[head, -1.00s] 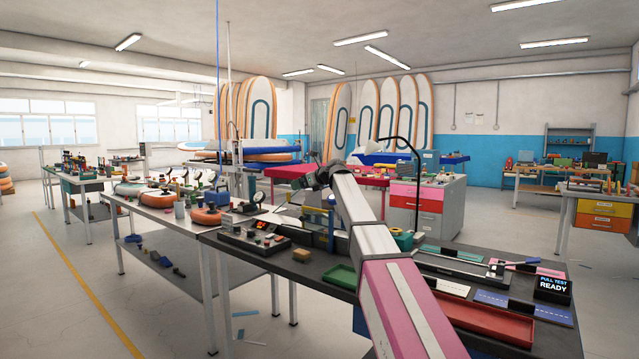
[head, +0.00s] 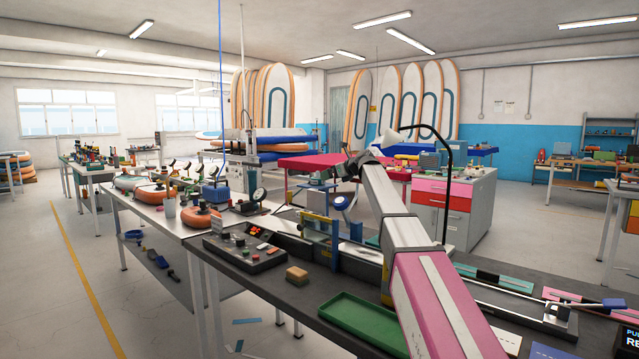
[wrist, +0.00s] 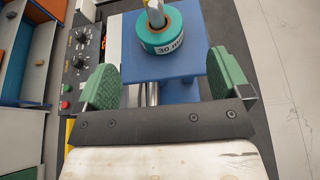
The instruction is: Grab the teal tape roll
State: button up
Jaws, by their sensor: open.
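The teal tape roll (wrist: 164,37) is at the top of the wrist view. It has a white label reading "30 m" and sits around a pale upright post on a blue stand (wrist: 190,68). My gripper (wrist: 166,82) is open, with one green pad on each side and nothing between them. The roll lies ahead of the pads, roughly centred between them, and apart from them. In the head view I cannot make out the roll, and my arm covers part of the bench there.
A control box (head: 250,250) with buttons stands on the dark bench, beside a tan block (head: 297,275) and a green tray (head: 362,322). A thin black curved lamp stem (head: 449,180) rises right of my arm. Bare floor shows at the wrist view's right.

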aim_at(319, 178)
jog(key=x, duration=0.2)
jog(key=shift+w+a+f, duration=0.1)
jog(key=shift+w+f, duration=0.05)
jog(key=shift+w, duration=0.1)
jog(key=x, duration=0.5)
jog(key=shift+w+a+r, duration=0.15)
jog(key=shift+a+r, duration=0.1)
jog(key=shift+a, duration=0.15)
jog(key=c, duration=1)
